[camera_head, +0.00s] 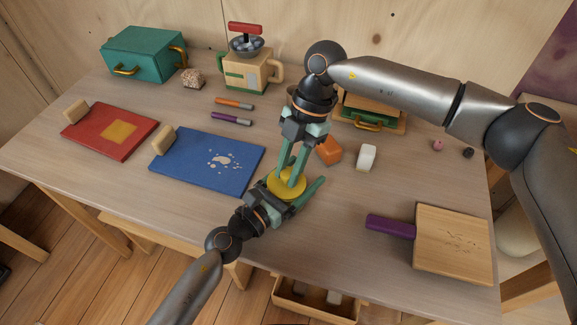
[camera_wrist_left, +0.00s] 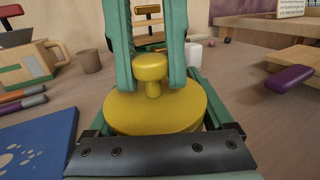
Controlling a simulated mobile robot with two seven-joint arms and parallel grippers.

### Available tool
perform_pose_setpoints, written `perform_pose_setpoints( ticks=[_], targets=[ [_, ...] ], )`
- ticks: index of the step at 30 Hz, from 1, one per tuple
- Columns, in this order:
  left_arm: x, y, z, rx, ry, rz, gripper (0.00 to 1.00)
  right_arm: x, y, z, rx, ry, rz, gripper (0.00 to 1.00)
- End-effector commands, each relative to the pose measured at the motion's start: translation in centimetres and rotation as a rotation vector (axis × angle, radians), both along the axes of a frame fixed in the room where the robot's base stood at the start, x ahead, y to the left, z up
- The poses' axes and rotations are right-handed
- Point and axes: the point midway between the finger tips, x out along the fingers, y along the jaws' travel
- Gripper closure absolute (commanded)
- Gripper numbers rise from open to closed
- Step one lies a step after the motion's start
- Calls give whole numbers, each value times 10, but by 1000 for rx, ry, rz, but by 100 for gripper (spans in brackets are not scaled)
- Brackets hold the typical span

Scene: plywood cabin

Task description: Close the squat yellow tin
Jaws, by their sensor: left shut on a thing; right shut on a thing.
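The squat yellow tin (camera_head: 287,190) is near the table's front edge, in the middle of the head view. In the left wrist view, its round yellow lid (camera_wrist_left: 155,108) has a stem and a rounded knob (camera_wrist_left: 150,68). My left gripper (camera_head: 298,186) comes in low from the front, its fingers on either side of the tin's body. My right gripper (camera_head: 291,176) reaches down from above with its green fingers on either side of the knob, shut on it. The lid appears level over the tin. The fingers and left gripper hide the seam, so I cannot tell whether it is fully seated.
An orange block (camera_head: 328,150) and a white block (camera_head: 366,158) stand just behind and right of the grippers. A blue board (camera_head: 207,160) lies to the left. A wooden board with a purple handle (camera_head: 391,227) lies right. Table between is clear.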

Motion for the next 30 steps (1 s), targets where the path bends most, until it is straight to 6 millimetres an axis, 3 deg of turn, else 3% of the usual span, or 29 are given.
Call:
perform_pose_setpoints(
  ticks=[12,25,26,28,30],
  targets=[
    [2,2,2,-6,-3,7,100,-2,-8,-13,-24,9,-5,100],
    [3,4,3,-8,-4,10,100,-2,-10,-14,-25,9,-8,100],
    [3,4,3,-8,-4,11,100,-2,-10,-14,-26,10,-9,71],
    [3,4,3,-7,-5,11,100,-2,-10,-14,-25,9,-8,63],
    [3,4,3,-8,-5,11,100,-2,-10,-14,-25,9,-8,62]
  ],
)
